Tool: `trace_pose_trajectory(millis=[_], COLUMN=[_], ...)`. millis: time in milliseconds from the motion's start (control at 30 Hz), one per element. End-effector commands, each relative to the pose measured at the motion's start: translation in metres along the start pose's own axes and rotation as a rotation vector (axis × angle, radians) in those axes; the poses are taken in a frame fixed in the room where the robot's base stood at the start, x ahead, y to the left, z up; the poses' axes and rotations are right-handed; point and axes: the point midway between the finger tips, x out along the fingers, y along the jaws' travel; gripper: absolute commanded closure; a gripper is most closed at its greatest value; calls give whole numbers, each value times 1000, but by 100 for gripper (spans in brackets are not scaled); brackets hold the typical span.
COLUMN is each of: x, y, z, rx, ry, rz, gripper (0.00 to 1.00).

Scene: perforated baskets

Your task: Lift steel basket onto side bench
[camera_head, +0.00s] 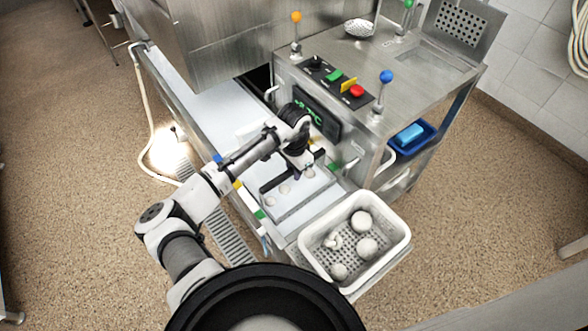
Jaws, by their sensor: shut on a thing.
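A shallow steel basket (291,211) with several small pale round items in it sits at the front of the machine, at the centre of the view. A dark bar runs along its far left side. My gripper (298,168) reaches down over this side from above and is shut on the basket, seemingly at the dark bar. The fingertips are partly hidden by the hand. I cannot tell if the basket is clear of the surface under it. The long pale steel bench (196,100) runs away to the upper left; I cannot tell if it is the side bench.
A white perforated basket (403,246) with several pale round items stands close to the right. The steel machine (425,75) with knobbed levers and coloured buttons rises behind my gripper. A blue tray (427,139) sits at its right. A floor grate (227,236) lies left of the bench.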

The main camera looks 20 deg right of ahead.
Motion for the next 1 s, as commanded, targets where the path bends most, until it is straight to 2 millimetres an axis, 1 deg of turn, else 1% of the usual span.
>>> trace_pose_trajectory(millis=[800,1000], x=[-23,-26], y=[0,0], z=[0,0], rx=[0,0], ry=[2,2], rz=[0,-1], gripper=[100,100])
